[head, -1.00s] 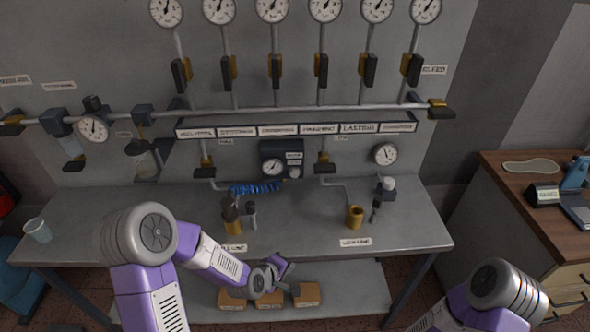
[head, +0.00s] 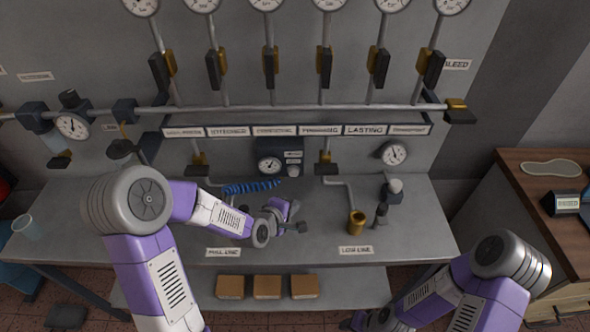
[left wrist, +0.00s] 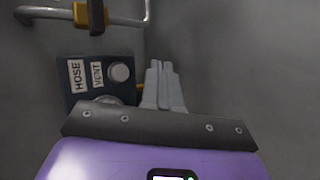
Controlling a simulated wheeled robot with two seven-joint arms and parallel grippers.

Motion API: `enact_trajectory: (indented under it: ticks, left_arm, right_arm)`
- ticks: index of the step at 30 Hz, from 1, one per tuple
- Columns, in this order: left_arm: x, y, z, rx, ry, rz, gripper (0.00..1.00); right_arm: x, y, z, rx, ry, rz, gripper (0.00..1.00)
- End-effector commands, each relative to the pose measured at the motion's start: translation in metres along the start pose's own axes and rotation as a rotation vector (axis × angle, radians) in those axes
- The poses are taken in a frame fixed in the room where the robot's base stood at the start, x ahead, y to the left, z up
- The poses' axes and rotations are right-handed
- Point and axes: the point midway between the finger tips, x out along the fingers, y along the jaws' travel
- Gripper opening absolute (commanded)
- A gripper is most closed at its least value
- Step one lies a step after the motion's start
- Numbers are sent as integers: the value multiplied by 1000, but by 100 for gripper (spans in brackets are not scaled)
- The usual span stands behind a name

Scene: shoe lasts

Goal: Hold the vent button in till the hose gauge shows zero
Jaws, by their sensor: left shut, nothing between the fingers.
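The hose box (head: 279,157) is a dark panel on the back wall above the bench, and it also shows in the left wrist view (left wrist: 72,100) with labels HOSE and VENT. The round pale vent button (left wrist: 119,72) sits beside the VENT label. The hose gauge (head: 269,166) is a small white dial whose reading is too small to tell; my gripper mount mostly hides it in the left wrist view. My left gripper (head: 302,228) is shut and empty over the bench, apart from the box. Its closed fingers (left wrist: 160,66) appear right of the button in the wrist view.
A blue coiled hose (head: 250,187) lies below the box. A brass cup (head: 356,222) and a knob-topped fitting (head: 395,187) stand to the right on the bench (head: 420,230). My right arm is low at bottom right; its gripper (head: 355,321) is dark and unclear.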

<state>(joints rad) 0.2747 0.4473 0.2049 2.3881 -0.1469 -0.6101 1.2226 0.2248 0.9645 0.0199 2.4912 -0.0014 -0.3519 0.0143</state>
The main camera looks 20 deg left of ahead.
Motion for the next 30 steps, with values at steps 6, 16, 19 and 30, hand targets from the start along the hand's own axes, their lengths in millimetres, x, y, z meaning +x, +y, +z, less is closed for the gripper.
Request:
enact_trajectory:
  ticks: [6,16,19,30]
  left_arm:
    - [2,1,-1,0,0,0,0]
    - [27,21,-20,0,1,0,0]
    - [38,28,-28,0,1,0,0]
    - [60,43,-44,1,0,-1,0]
  right_arm:
    - [-1,0,0,0,0,0,45]
    - [-9,-3,0,0,1,0,45]
    - [-12,-4,0,0,1,0,45]
    - [-8,-3,0,0,1,0,45]
